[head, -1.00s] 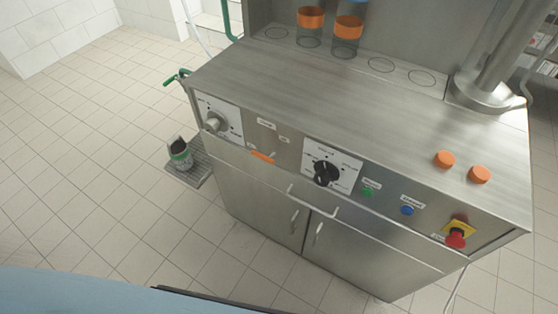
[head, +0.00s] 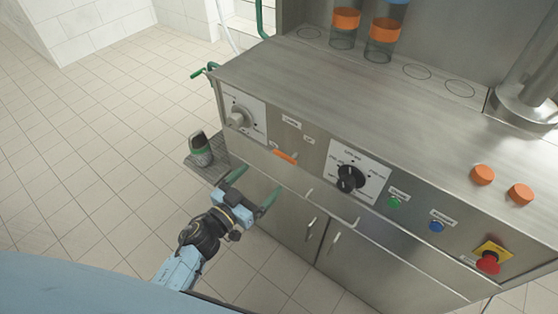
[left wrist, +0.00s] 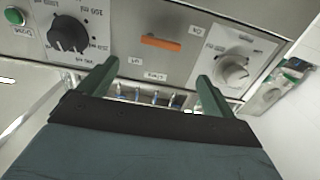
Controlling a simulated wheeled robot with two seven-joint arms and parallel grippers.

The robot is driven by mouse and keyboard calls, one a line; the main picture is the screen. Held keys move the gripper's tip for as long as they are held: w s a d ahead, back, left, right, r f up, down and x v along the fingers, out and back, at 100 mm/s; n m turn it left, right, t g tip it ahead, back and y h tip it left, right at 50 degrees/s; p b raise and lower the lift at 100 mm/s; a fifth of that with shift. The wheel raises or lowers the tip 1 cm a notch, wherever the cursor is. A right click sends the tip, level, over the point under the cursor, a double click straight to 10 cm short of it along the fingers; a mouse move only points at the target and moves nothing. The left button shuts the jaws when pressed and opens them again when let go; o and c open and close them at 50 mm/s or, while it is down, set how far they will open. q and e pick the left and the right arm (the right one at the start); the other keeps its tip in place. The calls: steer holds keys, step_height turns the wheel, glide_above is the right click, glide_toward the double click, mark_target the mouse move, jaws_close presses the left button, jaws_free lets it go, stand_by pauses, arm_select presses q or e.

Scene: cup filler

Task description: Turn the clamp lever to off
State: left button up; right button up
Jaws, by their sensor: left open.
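The clamp lever (head: 284,157) is a small orange bar on the front panel of the steel machine, between the grey knob and the black dial. It lies roughly along the panel. In the left wrist view the orange lever (left wrist: 161,42) shows upside down, with small labels around it. My left gripper (head: 256,184) is open and empty, in front of the machine, below and left of the lever. In the left wrist view my left gripper (left wrist: 157,75) has its green fingers apart, with the lever beyond the tips. My right gripper is not in view.
A grey knob (head: 240,118) and a black dial (head: 350,178) flank the lever. Green (head: 393,202) and blue (head: 436,227) buttons and a red emergency stop (head: 488,262) sit further right. Door handles project below. Floor at left is clear.

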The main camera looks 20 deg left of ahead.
mark_target(283, 156)
arm_select(q)
steer(key=b+x, duration=0.1)
steer(key=x, duration=0.7)
steer(key=shift+f, duration=0.15)
steer(key=shift+w+d, duration=0.25)
steer(key=shift+w, duration=0.35)
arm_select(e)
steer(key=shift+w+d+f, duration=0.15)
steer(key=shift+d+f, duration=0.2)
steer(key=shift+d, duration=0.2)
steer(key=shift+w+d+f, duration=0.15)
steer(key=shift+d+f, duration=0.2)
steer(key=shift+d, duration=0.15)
arm_select(q)
steer(key=shift+c, duration=0.5)
steer(key=c, duration=0.9)
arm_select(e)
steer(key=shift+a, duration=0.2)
